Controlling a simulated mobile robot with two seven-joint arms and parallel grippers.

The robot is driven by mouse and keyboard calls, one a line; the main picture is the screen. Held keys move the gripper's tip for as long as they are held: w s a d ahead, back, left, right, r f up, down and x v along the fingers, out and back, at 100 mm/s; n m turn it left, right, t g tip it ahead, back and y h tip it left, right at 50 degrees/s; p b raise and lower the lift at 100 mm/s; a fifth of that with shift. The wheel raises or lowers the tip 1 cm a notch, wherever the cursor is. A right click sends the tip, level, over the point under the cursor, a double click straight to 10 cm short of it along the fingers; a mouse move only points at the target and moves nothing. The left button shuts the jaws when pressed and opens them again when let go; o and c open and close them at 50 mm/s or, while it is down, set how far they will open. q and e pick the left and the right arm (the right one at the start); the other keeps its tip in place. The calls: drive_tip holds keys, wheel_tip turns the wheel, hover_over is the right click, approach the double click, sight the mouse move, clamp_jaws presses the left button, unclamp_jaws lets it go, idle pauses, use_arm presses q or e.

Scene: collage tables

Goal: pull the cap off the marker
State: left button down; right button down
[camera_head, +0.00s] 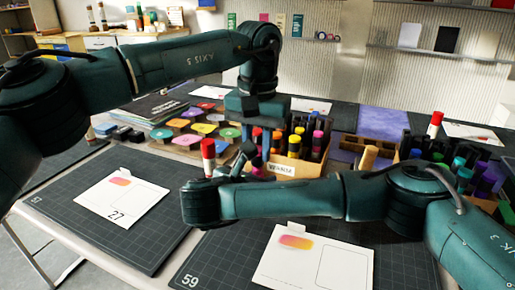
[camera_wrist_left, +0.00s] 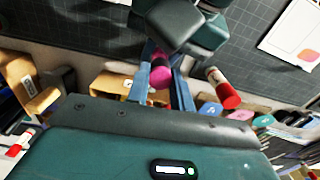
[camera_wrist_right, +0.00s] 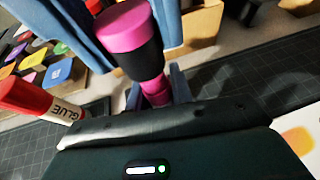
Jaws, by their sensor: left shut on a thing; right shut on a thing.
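The marker has a black body and magenta parts; it stands between both grippers in the right wrist view (camera_wrist_right: 148,62). Its magenta end faces the camera in the left wrist view (camera_wrist_left: 160,77). My left gripper (camera_wrist_left: 162,68) is shut on the upper part of the marker. My right gripper (camera_wrist_right: 157,88) is shut on a narrower magenta part at the lower end. The two parts look in line, with no clear gap. I cannot tell which part is the cap. In the head view my arms hide most of the marker.
A red-capped glue stick (camera_head: 208,158) stands close to my right gripper. Behind are a marker box (camera_head: 281,169), coloured ink pads (camera_head: 203,129) and a wooden tray (camera_head: 366,152). Cards (camera_head: 122,197) lie on dark mats (camera_head: 62,200) in front.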

use_arm(q)
drive_tip(key=shift+r, duration=2)
use_arm(e)
drive_tip(key=c, duration=1.2)
unclamp_jaws()
drive_tip(key=shift+o, duration=0.2)
drive_tip(key=shift+s, duration=0.1)
